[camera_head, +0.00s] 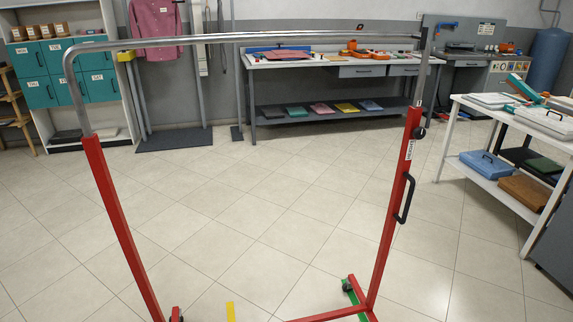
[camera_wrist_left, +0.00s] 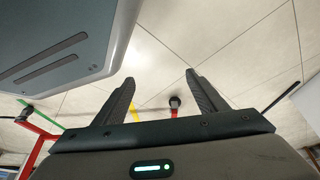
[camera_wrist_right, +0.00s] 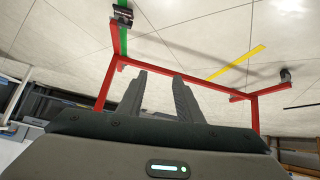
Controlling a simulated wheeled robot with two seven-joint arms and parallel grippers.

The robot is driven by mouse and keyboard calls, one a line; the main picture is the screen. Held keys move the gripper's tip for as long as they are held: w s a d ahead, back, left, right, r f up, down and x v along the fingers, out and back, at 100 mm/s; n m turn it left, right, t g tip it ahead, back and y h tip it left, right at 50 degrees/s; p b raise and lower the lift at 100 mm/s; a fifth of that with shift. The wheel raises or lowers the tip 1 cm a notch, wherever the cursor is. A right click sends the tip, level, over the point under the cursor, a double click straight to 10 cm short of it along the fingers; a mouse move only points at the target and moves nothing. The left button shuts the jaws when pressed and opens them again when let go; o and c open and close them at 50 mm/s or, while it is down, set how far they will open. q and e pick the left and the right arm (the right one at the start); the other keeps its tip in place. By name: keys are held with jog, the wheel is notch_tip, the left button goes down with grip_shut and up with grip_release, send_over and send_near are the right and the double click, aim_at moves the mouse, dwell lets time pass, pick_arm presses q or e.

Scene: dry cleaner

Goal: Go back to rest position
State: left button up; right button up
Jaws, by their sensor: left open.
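My right gripper (camera_wrist_right: 160,74) shows in the right wrist view. Its fingers are apart with a narrower gap, and nothing is held between them. Neither gripper shows in the head view. A garment rack with red posts and a chrome top bar (camera_head: 250,37) stands directly in front of me, its bar empty. Parts of its red base frame (camera_wrist_right: 190,82) show beyond the right gripper's fingers.
A yellow floor strip (camera_head: 230,311) lies under the rack. A white table (camera_head: 500,195) with boxes stands at the right. A workbench (camera_head: 330,65) and teal drawers (camera_head: 42,75) line the back, near a hanging pink garment (camera_head: 156,25). The tiled floor between is clear.

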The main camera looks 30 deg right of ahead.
pick_arm(q)
jog(key=shift+w+d+r+t+p, duration=0.2)
jog(key=shift+d+r+t+p, duration=0.1)
jog(key=shift+d+p, duration=0.1)
pick_arm(e)
jog(key=a+f+n+g+y, duration=0.1)
jog(key=a+f, duration=0.3)
jog(key=a, duration=1.1)
jog(key=a+f+n+g+y, duration=0.2)
jog(key=a+f, duration=0.2)
jog(key=a, duration=1.2)
jog(key=shift+s+a+n, duration=0.25)
jog(key=shift+s+n, duration=0.05)
jog(key=shift+s, duration=0.1)
pick_arm(q)
jog(key=shift+w, duration=0.1)
jog(key=shift+w+r, duration=0.2)
jog(key=shift+w, duration=0.45)
